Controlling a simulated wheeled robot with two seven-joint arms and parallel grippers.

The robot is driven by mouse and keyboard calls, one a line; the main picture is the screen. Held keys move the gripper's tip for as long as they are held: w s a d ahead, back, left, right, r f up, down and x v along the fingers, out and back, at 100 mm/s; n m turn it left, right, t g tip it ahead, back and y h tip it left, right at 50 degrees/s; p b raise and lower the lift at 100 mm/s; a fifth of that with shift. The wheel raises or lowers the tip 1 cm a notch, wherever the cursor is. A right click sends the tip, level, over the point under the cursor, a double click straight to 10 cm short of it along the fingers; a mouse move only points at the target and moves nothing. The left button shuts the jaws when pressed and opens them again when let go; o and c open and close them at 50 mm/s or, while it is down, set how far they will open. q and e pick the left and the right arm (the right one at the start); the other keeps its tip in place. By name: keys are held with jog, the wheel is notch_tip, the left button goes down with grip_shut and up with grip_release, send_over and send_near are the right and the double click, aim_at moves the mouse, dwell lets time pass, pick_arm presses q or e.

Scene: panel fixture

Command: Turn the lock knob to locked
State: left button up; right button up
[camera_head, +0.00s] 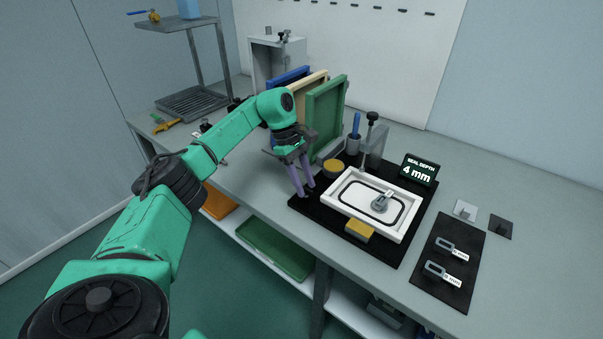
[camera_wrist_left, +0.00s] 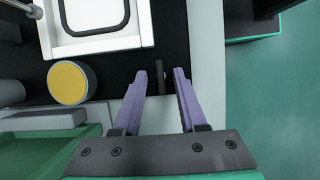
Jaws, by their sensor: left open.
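My left gripper (camera_head: 303,189) is open, with lilac fingers pointing down at the left edge of the black fixture mat. In the left wrist view its fingertips (camera_wrist_left: 160,72) stand on either side of a small dark upright bar (camera_wrist_left: 160,77), which looks like the lock knob. I cannot tell whether the fingers touch it, nor its lock setting. In the head view the fingers largely hide it. The white panel (camera_head: 411,223) with a black seal ring lies on the fixture beside the gripper. My right gripper is not in view.
A yellow round pad (camera_head: 333,166) stands close to the gripper. Green, cream and blue upright panels (camera_head: 325,115) stand behind it. A grey gauge (camera_head: 379,203) lies on the white panel. A display (camera_head: 418,171) reads 4 mm. Two tagged tools lie on a dark mat (camera_head: 464,290) at right.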

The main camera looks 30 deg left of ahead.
pick_arm(q)
jog(key=p+v, duration=0.1)
jog(key=v, duration=1.3)
jog(key=shift+r, duration=0.25)
